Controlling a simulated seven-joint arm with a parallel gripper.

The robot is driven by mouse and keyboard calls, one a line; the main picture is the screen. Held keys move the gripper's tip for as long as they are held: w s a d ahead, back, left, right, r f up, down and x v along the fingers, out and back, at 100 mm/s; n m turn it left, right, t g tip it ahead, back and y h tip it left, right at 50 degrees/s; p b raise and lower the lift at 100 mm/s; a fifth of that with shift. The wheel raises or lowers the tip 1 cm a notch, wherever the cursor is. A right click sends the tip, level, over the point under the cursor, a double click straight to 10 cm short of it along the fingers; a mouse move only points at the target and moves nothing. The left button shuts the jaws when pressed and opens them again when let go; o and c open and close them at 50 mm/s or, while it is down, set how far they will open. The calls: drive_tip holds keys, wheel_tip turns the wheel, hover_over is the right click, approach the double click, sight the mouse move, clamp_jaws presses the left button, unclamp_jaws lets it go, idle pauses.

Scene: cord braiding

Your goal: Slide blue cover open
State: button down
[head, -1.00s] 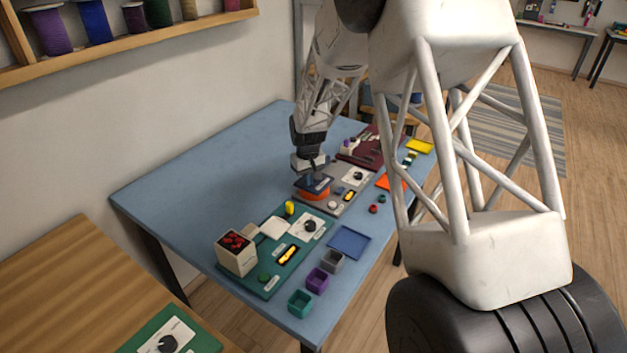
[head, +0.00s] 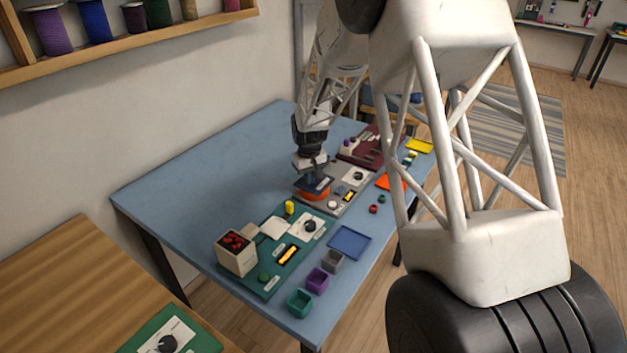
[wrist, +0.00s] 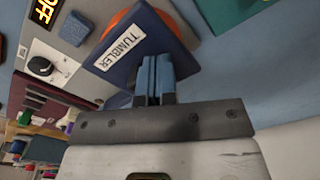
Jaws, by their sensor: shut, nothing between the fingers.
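The blue cover (wrist: 128,48) with a white TUMBLER label fills the top middle of the wrist view. In the head view the cover (head: 320,183) sits on the grey panel, under my gripper. An orange round part (head: 315,194) shows beneath it, and its rim (wrist: 116,20) shows past the cover's edge in the wrist view. My gripper (wrist: 154,62) is shut, its two fingers together with nothing between them. The fingertips overlap the cover's near edge in the picture, beside the label. I cannot tell whether they touch it.
The grey panel (wrist: 50,50) carries a black knob (wrist: 40,66) and an OFF plate (wrist: 44,10). A green panel (head: 262,289) with a cream box (head: 238,258) lies nearer, and a dark red panel (head: 352,157) lies beyond. The blue table is clear on the left.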

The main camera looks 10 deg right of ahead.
drive_tip(key=shift+w+d, duration=3.7)
drive_tip(key=shift+d, duration=0.05)
idle(0.5)
drive_tip(key=shift+s+a, duration=0.2)
drive_tip(key=shift+a, duration=0.05)
idle(0.4)
drive_tip(key=shift+s+a, duration=0.2)
drive_tip(key=shift+r, duration=0.1)
idle(0.5)
wheel_tip(320, 180, up, 11)
idle(1.0)
drive_tip(key=shift+s, duration=0.1)
